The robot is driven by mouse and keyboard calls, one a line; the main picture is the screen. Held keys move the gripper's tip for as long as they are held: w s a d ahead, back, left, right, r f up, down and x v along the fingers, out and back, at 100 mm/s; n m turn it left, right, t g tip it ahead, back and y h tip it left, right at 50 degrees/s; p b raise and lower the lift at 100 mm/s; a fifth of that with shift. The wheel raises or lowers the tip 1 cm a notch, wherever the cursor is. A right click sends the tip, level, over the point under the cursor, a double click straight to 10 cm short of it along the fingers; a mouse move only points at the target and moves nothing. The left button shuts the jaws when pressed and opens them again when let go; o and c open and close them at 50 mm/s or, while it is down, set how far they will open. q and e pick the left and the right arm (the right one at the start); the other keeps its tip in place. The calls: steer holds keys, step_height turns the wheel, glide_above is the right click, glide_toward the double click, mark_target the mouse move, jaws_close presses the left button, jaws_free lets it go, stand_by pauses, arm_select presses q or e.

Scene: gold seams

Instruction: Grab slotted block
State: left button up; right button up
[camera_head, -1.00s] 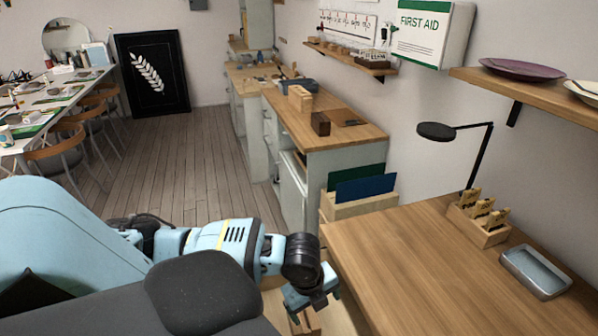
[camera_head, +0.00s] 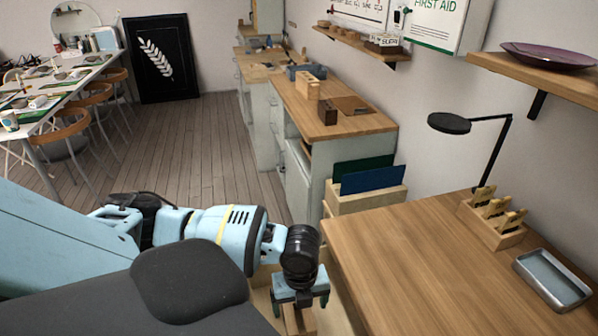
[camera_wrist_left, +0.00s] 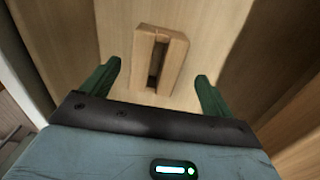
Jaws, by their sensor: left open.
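The slotted block (camera_wrist_left: 175,64) is a wooden block with a dark slot along its middle. In the left wrist view it stands on a pale wooden surface, ahead of and between my left fingertips. My left gripper (camera_wrist_left: 158,73) is open, with a green finger on either side of the block's near end and gaps on both sides. In the head view my left gripper (camera_head: 300,304) points down beside the table's left edge, with part of the block (camera_head: 298,322) showing under it. My right gripper is not in view.
The wooden table (camera_head: 400,270) is right of my left gripper; its near part is bare. It bears a lamp (camera_head: 450,123), a wooden rack (camera_head: 492,222) and a metal tray (camera_head: 552,280). A file box (camera_head: 365,198) stands behind the gripper. Open floor (camera_head: 150,145) lies at left.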

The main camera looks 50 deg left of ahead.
mark_target(299, 324)
arm_select(q)
steer(key=f, duration=0.4)
steer(key=shift+s+d+f, duration=0.1)
steer(key=shift+s, duration=0.3)
steer(key=shift+f, duration=0.45)
steer(key=c, duration=1.2)
step_height(299, 324, up, 10)
steer(key=shift+r+p, duration=0.1)
steer(key=shift+p, duration=0.3)
